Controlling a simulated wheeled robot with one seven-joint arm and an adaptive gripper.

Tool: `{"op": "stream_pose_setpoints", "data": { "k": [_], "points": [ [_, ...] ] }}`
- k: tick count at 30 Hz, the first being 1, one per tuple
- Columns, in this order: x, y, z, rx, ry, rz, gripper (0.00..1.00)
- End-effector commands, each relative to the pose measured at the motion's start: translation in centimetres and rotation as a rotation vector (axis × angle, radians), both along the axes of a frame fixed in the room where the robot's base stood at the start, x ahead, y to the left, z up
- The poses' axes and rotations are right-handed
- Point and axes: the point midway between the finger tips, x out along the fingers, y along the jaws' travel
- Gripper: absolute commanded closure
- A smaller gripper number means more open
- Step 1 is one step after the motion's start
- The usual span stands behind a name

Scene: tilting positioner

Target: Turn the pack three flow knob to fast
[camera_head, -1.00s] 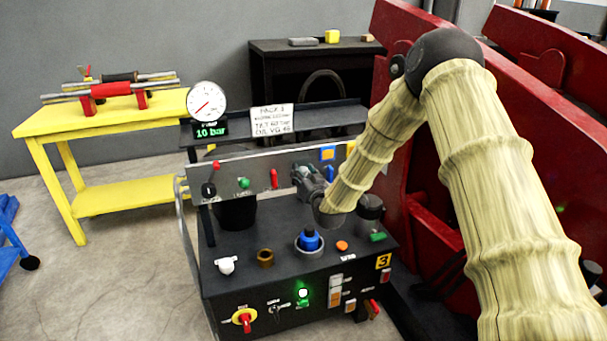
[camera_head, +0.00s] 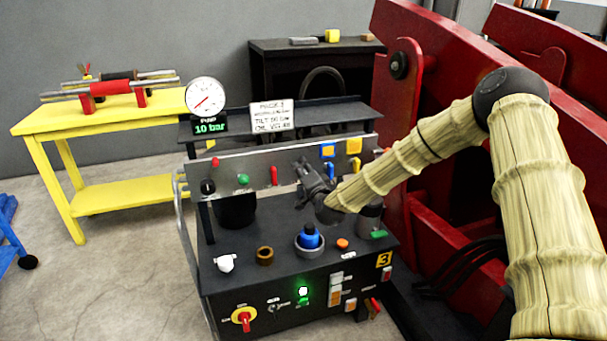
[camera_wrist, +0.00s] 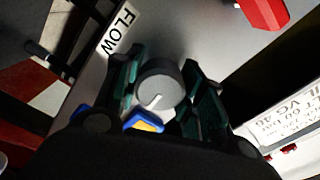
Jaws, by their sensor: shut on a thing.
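The flow knob (camera_wrist: 158,86) shows in the wrist view as a round grey knob with a white pointer line. The pointer angles toward the lower left of that picture. A FLOW label (camera_wrist: 117,32) is on the panel beside it. My gripper (camera_head: 307,174) is at the upright panel of the pack marked 3 (camera_head: 384,260). Its dark green fingers lie on both sides of the knob and are shut on it. In the head view my gripper hides the knob. No speed marks are readable around the knob.
A red handle (camera_head: 274,175) stands left of my gripper on the panel. Blue and yellow pieces (camera_head: 327,152) are to its right. A blue-capped fitting (camera_head: 309,237) stands on the deck below. A red machine frame (camera_head: 440,215) is close on the right.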

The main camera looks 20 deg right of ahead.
Motion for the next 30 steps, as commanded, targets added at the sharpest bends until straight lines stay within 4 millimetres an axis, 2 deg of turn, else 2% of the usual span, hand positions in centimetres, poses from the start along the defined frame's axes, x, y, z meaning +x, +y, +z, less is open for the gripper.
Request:
{"op": "stream_pose_setpoints", "data": {
  "k": [9,26,27,30],
  "points": [
    [0.01,-0.22,-0.11,0.133,0.004,-0.004,0.84],
    [0.00,-0.19,-0.10,0.166,0.006,-0.004,0.85],
    [0.00,-0.19,-0.11,0.166,0.006,-0.004,0.57],
    [0.00,-0.19,-0.11,0.165,0.006,-0.004,0.39]
  ]
}}
